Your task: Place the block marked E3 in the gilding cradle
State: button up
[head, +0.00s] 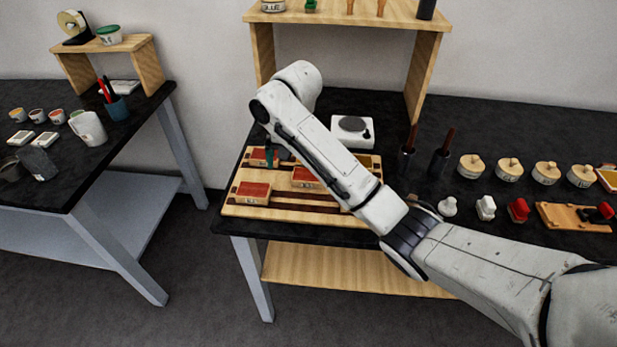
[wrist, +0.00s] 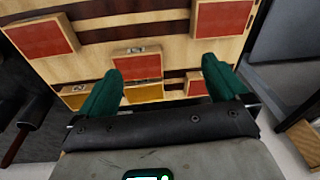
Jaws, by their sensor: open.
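My gripper (wrist: 161,68) is open over a striped wooden board (head: 290,210), with its two green fingers apart. Between the fingertips in the wrist view is a red-topped block (wrist: 137,65) with a small marking on its side; the fingers do not visibly hold it. Other red-topped blocks lie at the board's left (wrist: 40,37) and right (wrist: 222,18), and yellow-topped ones (wrist: 143,92) beside the fingers. In the head view, red blocks also show at the board's front left (head: 252,193) and middle (head: 306,178). The markings are too small to read, so I cannot tell E3 or the gilding cradle.
A white device with a round grey plate (head: 352,131) stands behind the board. Two dark red-handled tools (head: 440,160), several lidded jars (head: 508,168) and a wooden tray (head: 572,217) stand to the right. A wooden shelf (head: 348,18) rises behind; another table (head: 70,160) is at left.

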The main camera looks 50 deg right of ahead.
jog(key=m, duration=0.1)
send_near(308, 175)
jog(key=a+r, duration=0.1)
jog(key=shift+g+h, duration=0.4)
jog(key=f, duration=0.3)
jog(key=w+d+f, duration=0.1)
jog(key=f, duration=0.2)
jog(key=f+p, duration=0.1)
jog(key=f, duration=0.3)
jog(key=shift+w+d, duration=0.15)
jog(key=shift+c, duration=0.2)
jog(key=c, duration=0.8)
jog(key=shift+r, duration=0.15)
